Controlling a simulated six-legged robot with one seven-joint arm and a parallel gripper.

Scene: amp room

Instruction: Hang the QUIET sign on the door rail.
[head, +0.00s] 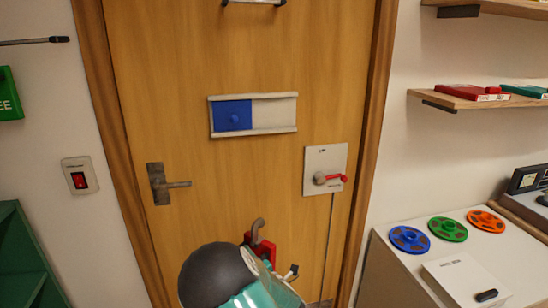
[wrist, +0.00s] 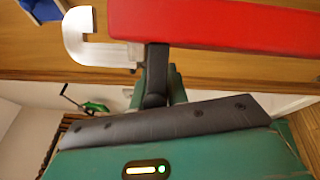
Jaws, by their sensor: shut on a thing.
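My gripper (wrist: 157,78) is shut on a red sign (wrist: 215,25) with a pale metal hook (wrist: 82,38) at one end. In the head view the red sign (head: 262,251) shows low in front of the door (head: 230,190), partly hidden by my arm. Its hook (head: 258,228) points up. The sign's lettering is not visible. A pale bar with dark ends (head: 254,2), perhaps the door rail, crosses the door at the top edge of the head view. It is well above the sign, and the two are apart.
The door carries a blue and white sliding panel (head: 275,111), a lever handle (head: 178,184) and a plate with a red lever (head: 325,160). Shelves (head: 470,100) and a cabinet with coloured reels (head: 409,239) stand at right. A green unit (head: 25,260) stands at left.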

